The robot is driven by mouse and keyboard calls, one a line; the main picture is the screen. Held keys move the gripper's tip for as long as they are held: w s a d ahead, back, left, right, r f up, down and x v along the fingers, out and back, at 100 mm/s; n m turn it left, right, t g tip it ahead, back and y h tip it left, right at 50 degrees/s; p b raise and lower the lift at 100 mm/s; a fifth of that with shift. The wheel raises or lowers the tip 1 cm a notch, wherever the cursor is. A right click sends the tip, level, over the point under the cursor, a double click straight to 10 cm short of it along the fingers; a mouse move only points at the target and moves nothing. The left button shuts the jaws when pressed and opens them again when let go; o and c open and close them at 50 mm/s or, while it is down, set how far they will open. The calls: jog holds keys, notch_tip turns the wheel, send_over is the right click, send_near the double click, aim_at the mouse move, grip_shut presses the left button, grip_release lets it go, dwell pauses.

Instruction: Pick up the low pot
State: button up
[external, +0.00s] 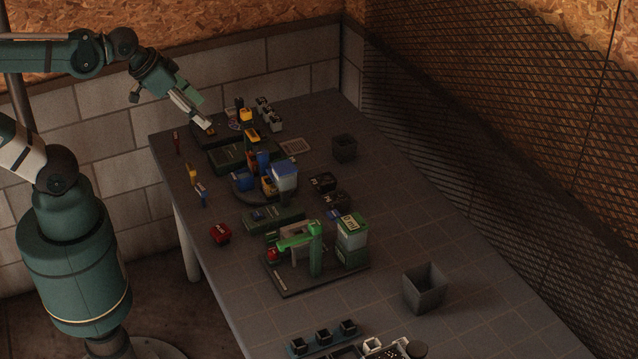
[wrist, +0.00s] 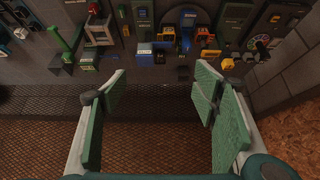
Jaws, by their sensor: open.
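A small dark square pot (external: 344,148) stands on the table near the mesh wall, toward the far end. It is the lower of two open square pots; a taller grey one (external: 424,288) stands nearer the front right. I cannot tell for sure which pot is meant by low. My gripper (external: 207,124) is over the far left of the table, left of the dark pot and well apart from it. In the wrist view my gripper (wrist: 161,78) has its green-padded fingers wide apart with nothing between them. I cannot clearly make out the dark pot in the wrist view.
A green dispenser stand (external: 316,250) and a round station with a blue-topped hopper (external: 284,178) fill the table's middle. A red box (external: 220,233) sits at the left edge. Table around the dark pot is mostly clear.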

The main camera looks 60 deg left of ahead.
jog(key=w+r+m+g, duration=0.1)
jog(key=w+r+m, duration=0.15)
jog(key=w, duration=0.55)
jog(key=m+g+h+b, duration=0.1)
jog(key=m+g+h, duration=0.4)
jog(key=m, duration=0.9)
send_over(343, 143)
jog(key=shift+g+y, duration=0.3)
jog(key=f, duration=1.9)
jog(key=a+f, duration=0.1)
jog(key=f, duration=0.9)
jog(key=shift+s+f, duration=0.25)
jog(key=shift+f, duration=0.05)
jog(key=shift+w+a+f+m, duration=0.2)
jog(key=shift+f+m, duration=0.15)
jog(key=shift+f, duration=0.2)
jog(key=shift+d, duration=0.1)
jog(key=shift+x, duration=1.3)
